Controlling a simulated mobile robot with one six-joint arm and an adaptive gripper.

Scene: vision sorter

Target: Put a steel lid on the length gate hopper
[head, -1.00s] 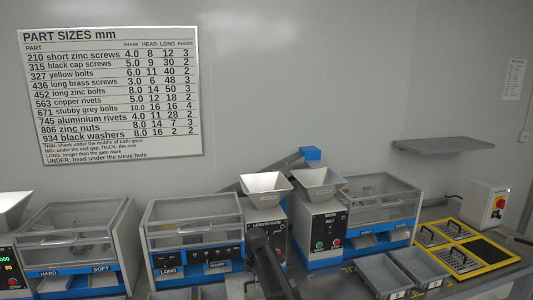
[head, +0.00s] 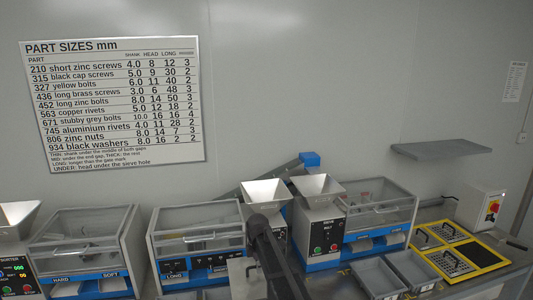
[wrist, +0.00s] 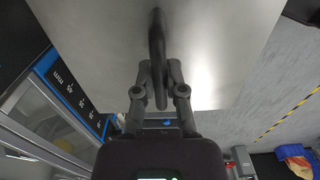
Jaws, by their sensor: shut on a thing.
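The length gate hopper (head: 262,190) is a pale open funnel on the machine in the middle of the head view; my dark arm covers part of its front. In the wrist view my gripper (wrist: 159,78) is shut on the black handle (wrist: 157,40) of a flat steel lid (wrist: 210,45). The lid fills the upper middle of that view. In the head view a pale grey plate (head: 241,275), which looks like the lid, shows beside my arm, below the hopper. My fingers are hidden in the head view.
A second hopper (head: 317,186) stands close on the right, on the sieve machine. Clear-covered bins (head: 195,225) flank the machines. Grey trays (head: 378,280) and a yellow-framed rack (head: 460,255) with handled plates lie at the right. A wall shelf (head: 437,149) is empty.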

